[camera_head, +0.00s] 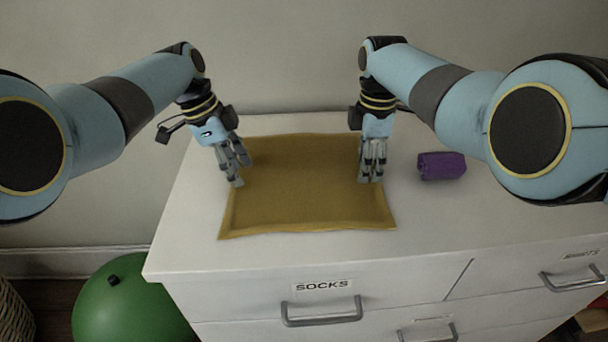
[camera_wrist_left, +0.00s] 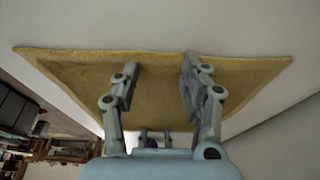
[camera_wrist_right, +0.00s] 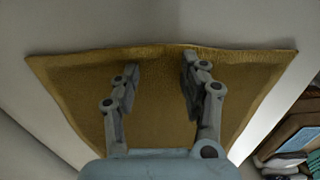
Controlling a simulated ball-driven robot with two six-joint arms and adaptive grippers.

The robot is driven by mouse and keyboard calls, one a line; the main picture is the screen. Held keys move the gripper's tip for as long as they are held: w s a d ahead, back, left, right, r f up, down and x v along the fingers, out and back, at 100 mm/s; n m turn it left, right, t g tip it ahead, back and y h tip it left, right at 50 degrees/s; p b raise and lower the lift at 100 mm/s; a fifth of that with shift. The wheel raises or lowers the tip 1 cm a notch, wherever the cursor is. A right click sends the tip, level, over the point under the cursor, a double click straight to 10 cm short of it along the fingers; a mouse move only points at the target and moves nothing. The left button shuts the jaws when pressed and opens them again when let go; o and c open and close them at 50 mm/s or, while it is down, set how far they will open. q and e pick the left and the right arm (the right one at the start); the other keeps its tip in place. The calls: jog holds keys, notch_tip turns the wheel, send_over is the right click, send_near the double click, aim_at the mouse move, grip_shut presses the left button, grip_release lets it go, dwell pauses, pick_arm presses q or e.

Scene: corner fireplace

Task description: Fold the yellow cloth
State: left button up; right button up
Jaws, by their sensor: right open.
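The yellow cloth (camera_head: 300,195) lies spread out flat on the white dresser top, with slightly raised edges. My left gripper (camera_head: 240,170) is over the cloth's left side, pointing down, with its fingers apart. In the left wrist view the cloth (camera_wrist_left: 155,80) shows between and beyond the open fingers (camera_wrist_left: 160,75). My right gripper (camera_head: 371,178) is at the cloth's right edge, pointing down. In the right wrist view its fingers (camera_wrist_right: 160,75) are apart, with the cloth (camera_wrist_right: 155,120) between them. I cannot tell whether the fingertips touch the cloth.
A purple rolled item (camera_head: 441,166) lies on the dresser top (camera_head: 200,215) right of the cloth. The front has drawers, one labelled SOCKS (camera_head: 323,285). A wall stands behind. A green ball (camera_head: 130,305) is on the floor at left. The dresser top in front of the cloth is bare.

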pick_arm(q)
jog(key=shift+f, duration=0.1)
jog(key=shift+c, duration=0.3)
pick_arm(e)
jog(key=shift+c, duration=0.3)
pick_arm(q)
jog(key=shift+s+f, duration=0.15)
jog(key=shift+s, duration=0.05)
grip_shut()
pick_arm(e)
jog(key=shift+s+f, duration=0.15)
jog(key=shift+f, duration=0.05)
grip_shut()
